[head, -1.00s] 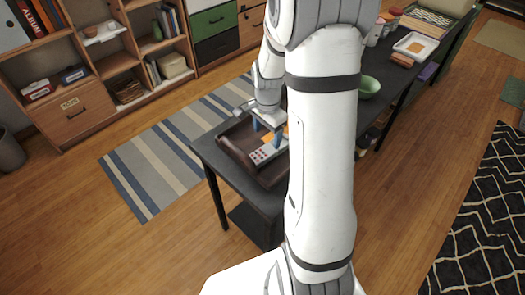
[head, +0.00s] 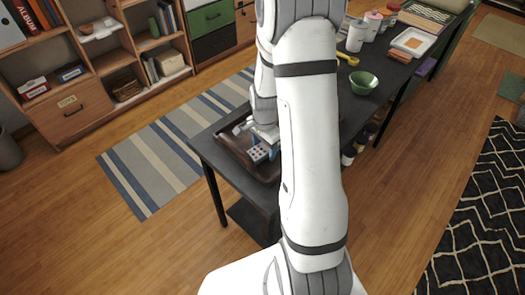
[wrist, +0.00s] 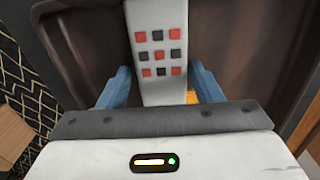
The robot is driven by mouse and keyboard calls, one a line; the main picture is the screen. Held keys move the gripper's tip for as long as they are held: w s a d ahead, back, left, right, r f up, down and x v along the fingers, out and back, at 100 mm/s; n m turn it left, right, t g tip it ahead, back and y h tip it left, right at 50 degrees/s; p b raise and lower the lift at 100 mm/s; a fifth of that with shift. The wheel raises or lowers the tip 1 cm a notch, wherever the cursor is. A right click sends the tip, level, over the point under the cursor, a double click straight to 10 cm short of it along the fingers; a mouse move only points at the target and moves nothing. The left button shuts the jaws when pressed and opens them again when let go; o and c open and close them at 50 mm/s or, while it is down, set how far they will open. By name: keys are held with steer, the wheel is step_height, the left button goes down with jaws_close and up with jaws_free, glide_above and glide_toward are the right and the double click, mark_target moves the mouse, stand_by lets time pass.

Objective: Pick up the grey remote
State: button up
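The grey remote (wrist: 158,18) has red and dark buttons. It lies in a dark brown tray (wrist: 90,50) and runs between the two blue fingers of my gripper (wrist: 160,88) in the wrist view. A gap shows between each finger and the remote, so the gripper is open around it. In the head view the end of the remote (head: 258,153) shows beside my gripper (head: 264,140), low in the tray (head: 232,150). My arm hides the right part of the tray and most of the remote there.
The tray stands on the near end of a dark table (head: 205,150). A green bowl (head: 363,82), a yellow scoop (head: 348,59), cups (head: 372,25) and a white tray (head: 413,42) stand farther along it.

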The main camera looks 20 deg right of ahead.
steer(key=c, duration=0.8)
steer(key=shift+r, duration=0.1)
